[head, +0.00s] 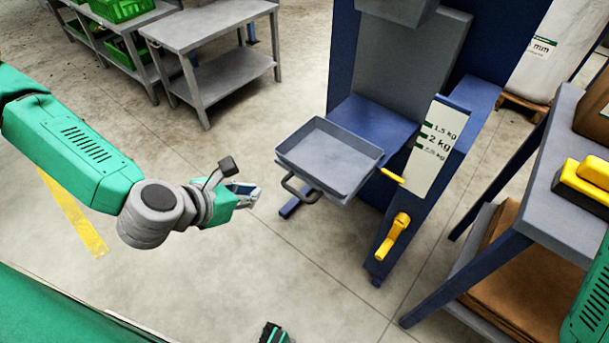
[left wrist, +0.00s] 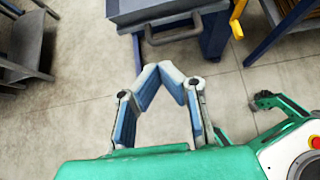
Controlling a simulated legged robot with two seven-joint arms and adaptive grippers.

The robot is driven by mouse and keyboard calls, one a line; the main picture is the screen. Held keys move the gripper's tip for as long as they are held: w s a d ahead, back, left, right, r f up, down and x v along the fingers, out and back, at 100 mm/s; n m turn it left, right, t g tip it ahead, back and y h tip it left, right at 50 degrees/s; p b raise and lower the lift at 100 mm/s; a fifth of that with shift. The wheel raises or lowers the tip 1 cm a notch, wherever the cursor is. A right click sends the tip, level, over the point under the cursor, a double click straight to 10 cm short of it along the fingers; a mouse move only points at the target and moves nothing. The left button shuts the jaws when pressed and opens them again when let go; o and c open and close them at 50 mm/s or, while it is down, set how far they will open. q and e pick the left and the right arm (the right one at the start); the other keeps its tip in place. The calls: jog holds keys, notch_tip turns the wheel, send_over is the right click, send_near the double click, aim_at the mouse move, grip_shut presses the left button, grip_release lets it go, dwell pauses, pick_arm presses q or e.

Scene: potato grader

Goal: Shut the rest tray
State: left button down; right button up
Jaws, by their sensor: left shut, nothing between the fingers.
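The rest tray (head: 330,158) is a shallow, empty grey tray that juts out from the front of the blue grader (head: 372,122). A dark bar handle (head: 300,194) is on its near left side. The tray's edge (left wrist: 150,12) and handle (left wrist: 175,38) also show at the top of the left wrist view. My left gripper (head: 256,193) is left of the handle, apart from it. In the left wrist view its fingertips (left wrist: 172,72) meet, shut and empty, below the handle.
A weight scale plate (head: 437,145) with a yellow pointer (head: 391,176) and a yellow crank (head: 393,237) are right of the tray. A blue-legged table (head: 545,190) stands at the right. Grey benches (head: 205,28) are at the back left. Floor left of the tray is clear.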

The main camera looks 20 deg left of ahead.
pick_arm(q)
jog(key=b, duration=0.3)
send_near(298, 169)
jog(key=x, duration=0.6)
jog(key=shift+s+f, duration=0.1)
jog(key=shift+s, duration=0.1)
jog(key=shift+w+d, duration=0.25)
jog(key=shift+w, duration=0.05)
jog(key=shift+a, duration=0.2)
